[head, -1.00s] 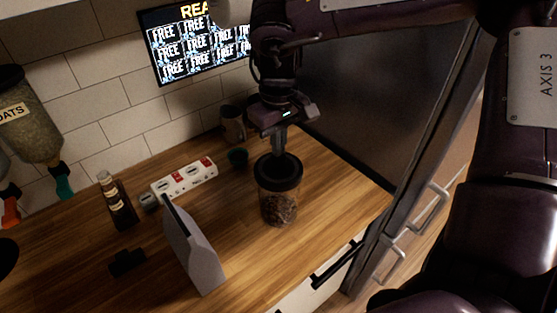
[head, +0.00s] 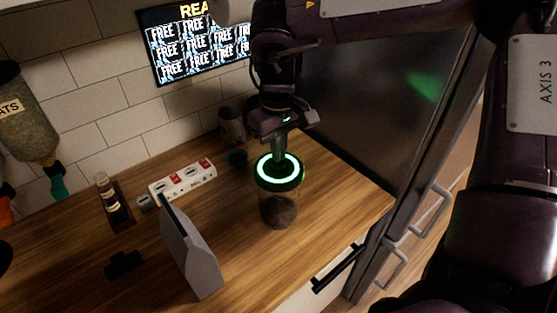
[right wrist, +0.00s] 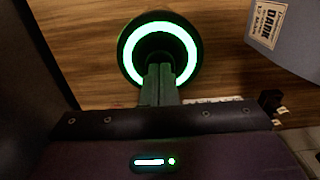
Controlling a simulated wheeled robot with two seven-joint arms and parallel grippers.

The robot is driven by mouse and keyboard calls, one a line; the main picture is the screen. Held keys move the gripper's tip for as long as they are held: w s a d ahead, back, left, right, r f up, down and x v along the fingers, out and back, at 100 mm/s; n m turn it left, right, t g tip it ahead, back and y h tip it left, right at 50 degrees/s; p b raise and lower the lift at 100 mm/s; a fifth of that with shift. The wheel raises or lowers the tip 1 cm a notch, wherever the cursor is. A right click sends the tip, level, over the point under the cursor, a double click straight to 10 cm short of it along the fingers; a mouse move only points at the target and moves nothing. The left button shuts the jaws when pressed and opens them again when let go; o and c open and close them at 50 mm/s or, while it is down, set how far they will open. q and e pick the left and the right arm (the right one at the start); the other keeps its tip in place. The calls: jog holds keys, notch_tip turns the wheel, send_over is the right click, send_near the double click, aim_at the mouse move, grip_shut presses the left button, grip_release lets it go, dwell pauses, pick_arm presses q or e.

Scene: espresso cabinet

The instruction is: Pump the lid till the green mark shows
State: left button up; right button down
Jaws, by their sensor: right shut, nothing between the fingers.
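A clear jar (head: 279,208) with dark brown contents stands upright on the wooden counter. Its dark lid (head: 280,172) carries a bright glowing green ring, which also shows on the lid in the right wrist view (right wrist: 133,58). My right gripper (head: 279,165) points down with its shut, empty fingers at the middle of the lid. In the right wrist view the fingertips (right wrist: 159,70) overlap the lid's centre inside the ring, and they look to be touching it. My left gripper is not in view.
A grey bag (head: 190,250) stands left of the jar. A dark fridge (head: 380,95) stands to the right. The counter right of the jar is clear.

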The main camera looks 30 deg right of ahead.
notch_tip(320, 180, up, 7)
jog(key=p, duration=0.3)
dwell(0.9)
dwell(0.8)
